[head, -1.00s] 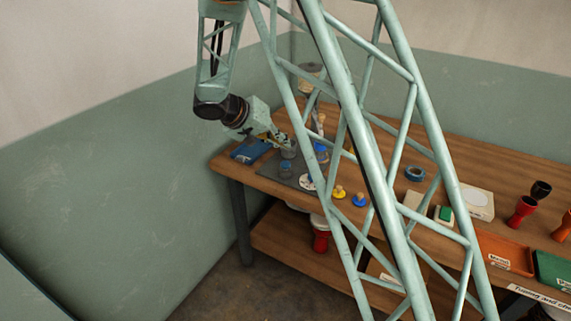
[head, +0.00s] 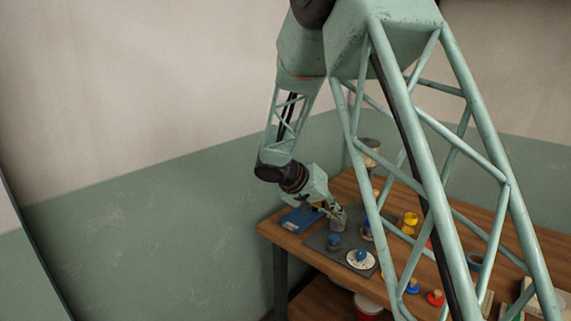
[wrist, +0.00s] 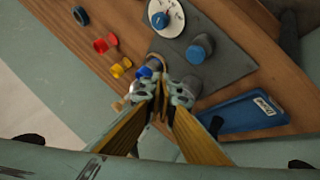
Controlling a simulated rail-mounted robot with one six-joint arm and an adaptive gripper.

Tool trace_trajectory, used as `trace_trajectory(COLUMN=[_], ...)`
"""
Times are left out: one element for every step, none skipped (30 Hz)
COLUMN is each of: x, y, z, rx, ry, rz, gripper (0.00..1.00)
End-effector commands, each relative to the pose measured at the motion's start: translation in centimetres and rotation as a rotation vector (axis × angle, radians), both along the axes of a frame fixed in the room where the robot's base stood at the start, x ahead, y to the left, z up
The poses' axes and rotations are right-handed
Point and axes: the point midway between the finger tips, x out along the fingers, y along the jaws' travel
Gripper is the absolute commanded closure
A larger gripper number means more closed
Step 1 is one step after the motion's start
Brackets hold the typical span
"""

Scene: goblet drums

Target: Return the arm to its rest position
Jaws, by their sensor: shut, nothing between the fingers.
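My gripper (head: 333,209) is at the end of my arm, low over the far left part of the workbench in the head view. In the wrist view my gripper (wrist: 163,92) has its yellow-sided fingers together with nothing between them. The fingertips are over the edge of a dark grey mat (wrist: 222,58). A blue-topped piece (wrist: 146,72) shows just beyond the fingertips; whether they touch it I cannot tell. A grey piece with a blue top (wrist: 201,46) stands on the mat, apart from the fingers. My arm's lattice link hides part of the bench in the head view.
A blue labelled tray (wrist: 245,113) lies beside the mat. A white disc (head: 352,262) with a blue knob sits on the mat. Yellow (wrist: 120,68), red (wrist: 105,43) and blue (wrist: 81,16) small pieces stand nearby. The wall is left of the bench (head: 272,228); the air above is clear.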

Motion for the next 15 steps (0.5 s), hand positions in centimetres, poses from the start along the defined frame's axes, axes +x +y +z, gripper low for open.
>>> trace_trajectory(x=[-0.5, -0.8, -1.4, -1.7, -2.1, -2.7, -3.1, -3.6, -4.2, -4.7, -5.1, -5.7, -6.2, -6.7, -7.3], y=[-0.3, -0.5, -0.8, -1.0, -1.2, -1.4, -1.7, -1.9, -2.1, -2.3, -2.4, -2.7, -2.8, -3.0, -3.2], z=[0.8, 1.1, 1.6, 2.0, 2.5, 3.0, 3.5, 3.9, 4.4, 4.9, 5.2, 5.8, 6.2, 6.5, 7.0], rx=[0.004, 0.006, 0.01, 0.013, 0.015, 0.02, 0.023, 0.027, 0.032, 0.035, 0.039, 0.044, 0.048, 0.052, 0.057], ry=[0.002, 0.007, 0.012, 0.015, 0.02, 0.026, 0.03, 0.034, 0.042, 0.044, 0.05, 0.056, 0.059, 0.064, 0.071], rz=[-0.002, -0.003, -0.006, -0.006, -0.008, -0.01, -0.01, -0.013, -0.013, -0.014, -0.014, -0.016, -0.015, -0.016, -0.016], gripper=[1.0, 1.0, 1.0, 1.0, 1.0, 1.0, 1.0, 1.0, 1.0, 1.0, 1.0, 1.0, 1.0, 1.0, 1.0])
